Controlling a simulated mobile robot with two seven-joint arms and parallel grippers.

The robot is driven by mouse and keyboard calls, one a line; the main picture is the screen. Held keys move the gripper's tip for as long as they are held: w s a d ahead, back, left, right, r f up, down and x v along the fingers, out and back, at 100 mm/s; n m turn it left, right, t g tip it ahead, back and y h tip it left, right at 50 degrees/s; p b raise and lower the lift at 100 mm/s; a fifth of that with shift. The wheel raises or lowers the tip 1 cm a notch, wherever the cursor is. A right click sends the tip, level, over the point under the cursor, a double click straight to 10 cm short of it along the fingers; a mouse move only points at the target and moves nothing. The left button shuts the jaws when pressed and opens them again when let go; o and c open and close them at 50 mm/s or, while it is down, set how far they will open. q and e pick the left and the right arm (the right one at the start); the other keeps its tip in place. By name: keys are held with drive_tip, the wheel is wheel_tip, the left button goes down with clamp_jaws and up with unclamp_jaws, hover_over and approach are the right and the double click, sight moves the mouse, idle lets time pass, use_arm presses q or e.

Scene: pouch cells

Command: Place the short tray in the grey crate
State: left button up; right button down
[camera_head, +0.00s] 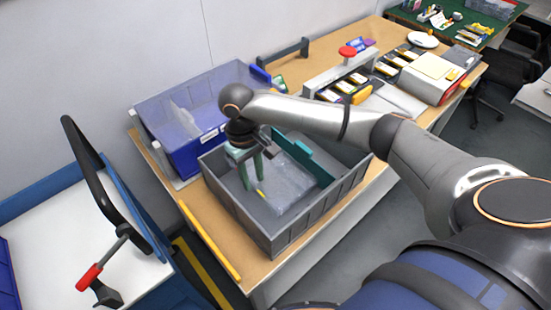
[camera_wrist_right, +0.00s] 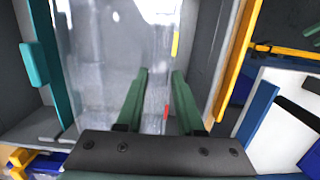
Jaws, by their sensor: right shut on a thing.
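The short tray, a clear plastic tray (camera_head: 287,190), is inside the grey crate (camera_head: 275,236) on the wooden bench. My right gripper (camera_head: 252,183) reaches down into the crate, its green fingers at the tray's left end. In the right wrist view the fingers (camera_wrist_right: 161,74) are on either side of the clear tray's (camera_wrist_right: 105,60) edge, shut on it. Whether the tray's underside touches the crate floor cannot be told. A teal divider (camera_head: 303,158) stands in the crate along the tray's far right side. My left gripper is not in view.
A blue bin (camera_head: 196,153) with clear contents stands close behind the crate. A yellow strip (camera_head: 209,241) lies along the bench's left edge. A cart with a black handle (camera_head: 90,165) is at left. Racks of cells and a white box (camera_head: 432,75) fill the bench's far end.

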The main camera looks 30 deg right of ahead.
sight(257, 204)
wheel_tip(257, 204, down, 9)
drive_tip(key=shift+r, duration=0.1)
idle(0.3)
drive_tip(key=shift+f, duration=0.2)
drive_tip(key=c, duration=0.5)
unclamp_jaws()
drive_tip(key=shift+c, duration=0.2)
drive_tip(key=shift+r, duration=0.1)
drive_tip(key=r, duration=0.4)
drive_tip(key=w+r, duration=0.1)
drive_tip(key=r, duration=0.7)
drive_tip(key=shift+w+a+r, duration=0.1)
drive_tip(key=shift+w, duration=0.15)
